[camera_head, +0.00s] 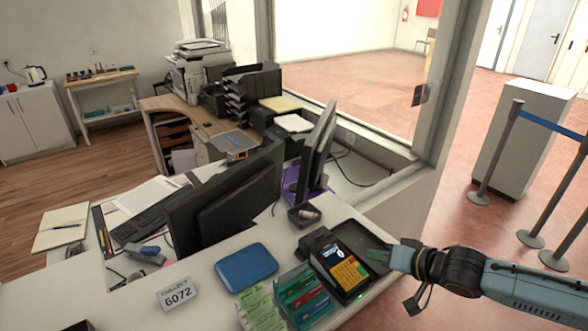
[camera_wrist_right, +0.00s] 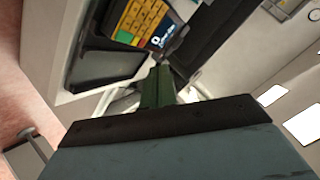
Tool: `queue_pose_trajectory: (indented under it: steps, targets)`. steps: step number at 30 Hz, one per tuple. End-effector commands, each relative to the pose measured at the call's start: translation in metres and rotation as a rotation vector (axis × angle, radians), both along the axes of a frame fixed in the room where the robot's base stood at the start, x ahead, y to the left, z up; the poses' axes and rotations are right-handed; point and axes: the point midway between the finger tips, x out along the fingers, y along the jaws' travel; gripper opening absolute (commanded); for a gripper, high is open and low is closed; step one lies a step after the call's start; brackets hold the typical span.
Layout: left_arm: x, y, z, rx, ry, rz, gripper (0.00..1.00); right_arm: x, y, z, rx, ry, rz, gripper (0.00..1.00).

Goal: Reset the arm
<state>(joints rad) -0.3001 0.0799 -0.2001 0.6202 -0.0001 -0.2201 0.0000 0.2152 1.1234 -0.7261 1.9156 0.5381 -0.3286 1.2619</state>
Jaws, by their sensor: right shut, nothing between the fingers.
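My right gripper (camera_head: 384,255) reaches in from the right over the counter's edge, just right of the payment terminal (camera_head: 341,262). It is shut with nothing between its fingers. In the right wrist view its green fingers (camera_wrist_right: 160,88) sit together, and the terminal with yellow keys (camera_wrist_right: 138,20) is close beyond them. I cannot tell whether the fingertips touch the terminal or the dark tray (camera_head: 366,243) beside it. My left gripper is not in view.
On the counter are a blue pad (camera_head: 246,267), a "6072" sign (camera_head: 177,294), a pen box (camera_head: 303,298) and a small dark dish (camera_head: 304,215). Two monitors (camera_head: 225,200) stand behind. Right of the counter, open floor leads to barrier posts (camera_head: 500,150).

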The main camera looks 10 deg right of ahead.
Motion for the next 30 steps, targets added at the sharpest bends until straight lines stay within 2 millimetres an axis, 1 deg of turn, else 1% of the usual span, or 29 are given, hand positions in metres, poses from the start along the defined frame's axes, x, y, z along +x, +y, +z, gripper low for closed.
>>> queue_pose_trajectory:
  steps: [2,5,6,8,9,12,13,15,17,18,22,29,30]
  targets:
    - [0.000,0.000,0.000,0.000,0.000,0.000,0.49,-0.004,0.009,-0.004,-0.009,0.004,0.013,0.00]
    - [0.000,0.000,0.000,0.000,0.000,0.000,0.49,-0.017,0.035,-0.016,-0.054,0.011,0.056,0.00]
    - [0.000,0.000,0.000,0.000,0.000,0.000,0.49,-0.026,0.050,-0.022,-0.081,0.014,0.081,0.00]
    - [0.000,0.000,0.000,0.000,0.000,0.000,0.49,-0.042,0.072,-0.031,-0.137,0.019,0.120,0.00]
    - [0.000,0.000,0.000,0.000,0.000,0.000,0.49,-0.053,0.086,-0.035,-0.179,0.022,0.144,0.00]
    - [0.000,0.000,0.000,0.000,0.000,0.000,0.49,-0.083,0.110,-0.042,-0.291,0.041,0.189,0.00]
    - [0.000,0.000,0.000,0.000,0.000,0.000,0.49,-0.091,0.114,-0.044,-0.325,0.051,0.198,0.00]
    - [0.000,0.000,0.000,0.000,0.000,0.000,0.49,-0.112,0.118,-0.047,-0.401,0.086,0.215,0.00]
    - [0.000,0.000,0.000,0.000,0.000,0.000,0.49,-0.129,0.117,-0.049,-0.459,0.123,0.227,0.00]
    - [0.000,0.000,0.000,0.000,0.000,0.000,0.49,-0.139,0.115,-0.050,-0.492,0.148,0.233,0.00]
    - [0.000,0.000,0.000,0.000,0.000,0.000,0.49,-0.171,0.105,-0.054,-0.575,0.240,0.251,0.00]
    - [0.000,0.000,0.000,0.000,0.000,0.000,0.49,-0.226,0.086,-0.058,-0.663,0.413,0.287,0.00]
    - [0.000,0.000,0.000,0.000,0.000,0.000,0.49,-0.236,0.083,-0.058,-0.672,0.446,0.294,0.00]
